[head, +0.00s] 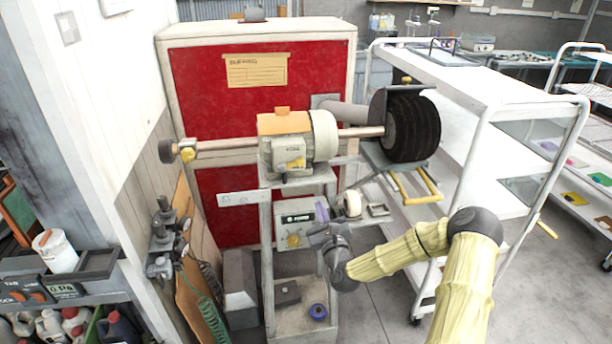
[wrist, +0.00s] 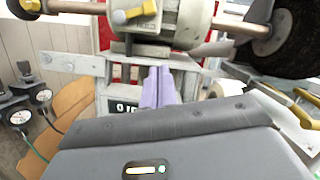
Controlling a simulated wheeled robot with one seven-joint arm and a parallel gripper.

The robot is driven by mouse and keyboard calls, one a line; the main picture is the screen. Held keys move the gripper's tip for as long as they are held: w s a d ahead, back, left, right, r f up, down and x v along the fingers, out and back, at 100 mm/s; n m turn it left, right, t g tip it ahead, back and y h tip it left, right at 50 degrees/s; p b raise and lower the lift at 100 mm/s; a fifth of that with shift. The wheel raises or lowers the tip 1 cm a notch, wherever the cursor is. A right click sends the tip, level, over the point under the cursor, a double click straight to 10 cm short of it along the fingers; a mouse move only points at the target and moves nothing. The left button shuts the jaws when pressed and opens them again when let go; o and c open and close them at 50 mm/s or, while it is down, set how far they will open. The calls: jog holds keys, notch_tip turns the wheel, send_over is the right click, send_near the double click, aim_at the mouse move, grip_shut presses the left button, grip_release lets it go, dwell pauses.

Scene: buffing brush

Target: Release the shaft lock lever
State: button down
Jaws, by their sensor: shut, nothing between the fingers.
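The buffing machine's motor (head: 290,145) sits on a grey stand, with a shaft running out to both sides. A small yellow lever-like piece (head: 294,164) is on the motor's front face; it also shows at the top of the wrist view (wrist: 135,13). Another yellow piece (head: 189,145) is at the shaft's left end. I cannot tell for certain which is the shaft lock lever. My gripper (wrist: 158,87) is shut and empty, its pale purple fingers together. It is below the motor, in front of the stand's control box, and apart from both yellow pieces.
A large black brush wheel (head: 411,128) is on the shaft's right end, with a yellow-edged bracket (head: 415,187) below. The power control box (head: 302,222) is behind my gripper. A white cart (head: 470,95) stands to the right. Open floor lies below my arm.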

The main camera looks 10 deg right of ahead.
aim_at(291, 165)
jog(key=shift+w+a+r, duration=0.1)
jog(key=w+r+p, duration=0.1)
jog(key=w, duration=0.2)
jog(key=w+a+r+p, duration=0.1)
jog(key=w+r+p, duration=0.1)
jog(key=w, duration=0.1)
jog(key=w+r+p, duration=0.2)
jog(key=w, duration=0.1)
jog(key=shift+w+a, duration=0.25)
jog(key=shift+a, duration=0.15)
jog(key=shift+a+r+p, duration=0.2)
jog(key=shift+r+p, duration=0.15)
jog(key=shift+r, duration=0.1)
jog(key=shift+d, duration=0.2)
